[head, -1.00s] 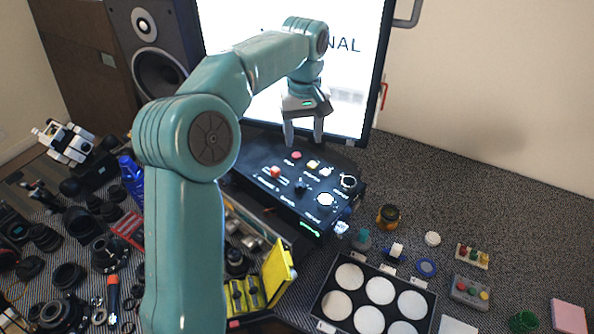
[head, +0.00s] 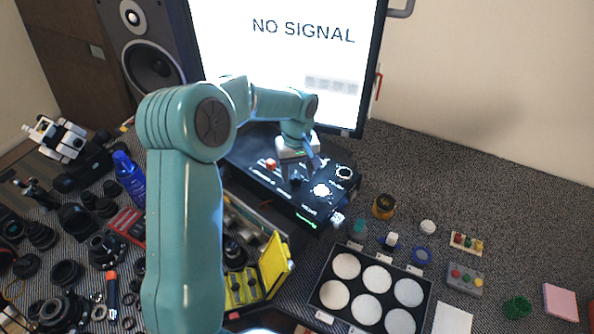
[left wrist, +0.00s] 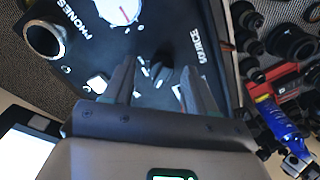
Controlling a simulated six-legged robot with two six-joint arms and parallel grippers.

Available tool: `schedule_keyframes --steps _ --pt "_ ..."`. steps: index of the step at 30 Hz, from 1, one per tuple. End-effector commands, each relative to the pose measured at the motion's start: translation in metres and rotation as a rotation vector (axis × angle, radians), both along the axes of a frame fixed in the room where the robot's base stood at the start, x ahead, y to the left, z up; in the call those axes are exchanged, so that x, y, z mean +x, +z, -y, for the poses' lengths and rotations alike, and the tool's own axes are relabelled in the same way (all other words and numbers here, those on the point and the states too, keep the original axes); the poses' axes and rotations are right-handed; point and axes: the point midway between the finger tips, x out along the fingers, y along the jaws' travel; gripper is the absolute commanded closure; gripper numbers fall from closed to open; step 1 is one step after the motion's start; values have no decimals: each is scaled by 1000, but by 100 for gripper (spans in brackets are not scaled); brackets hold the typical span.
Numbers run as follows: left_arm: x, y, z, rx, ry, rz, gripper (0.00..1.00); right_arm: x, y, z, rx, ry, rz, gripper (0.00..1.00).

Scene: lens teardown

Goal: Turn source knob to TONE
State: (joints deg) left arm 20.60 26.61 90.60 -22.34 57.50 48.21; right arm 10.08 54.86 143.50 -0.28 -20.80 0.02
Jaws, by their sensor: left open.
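The black control box (head: 262,181) sits on the bench in front of the monitor. In the left wrist view its panel shows a small black knob (left wrist: 163,73) beside the SOURCE label (left wrist: 196,45), with white marks around it. The TONE mark cannot be read. My left gripper (head: 301,172) is over the panel, pointing down, open and empty. In the left wrist view its two fingers stand on either side of the knob with gaps; I cannot tell whether the tips reach its height. My right gripper is not in view.
A large white dial (left wrist: 118,10) and the PHONES socket (left wrist: 45,39) are near the knob. The lit monitor (head: 290,60) reads NO SIGNAL behind the box. A yellow-lidded case (head: 275,262) and a tray of white discs (head: 325,316) stand in front.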

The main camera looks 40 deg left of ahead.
Motion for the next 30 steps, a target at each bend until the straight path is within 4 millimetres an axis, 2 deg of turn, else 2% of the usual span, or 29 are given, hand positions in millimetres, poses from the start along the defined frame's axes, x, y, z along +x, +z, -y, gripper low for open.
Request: schedule_keyframes --steps 4,11,12,14,15,17,30 --pt "0 -8 -1 0 0 -1 43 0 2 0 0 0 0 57" --pt "1 -9 -2 0 0 0 43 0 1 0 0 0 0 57" --pt "1 -9 -2 0 0 0 50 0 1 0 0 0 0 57" --pt "1 -9 -2 0 0 0 69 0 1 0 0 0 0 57" --pt "1 -9 -2 0 0 0 82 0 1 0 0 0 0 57" --pt "1 -9 -2 0 0 0 99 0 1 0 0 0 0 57" --pt "1 -9 -3 2 -84 1 99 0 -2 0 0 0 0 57"
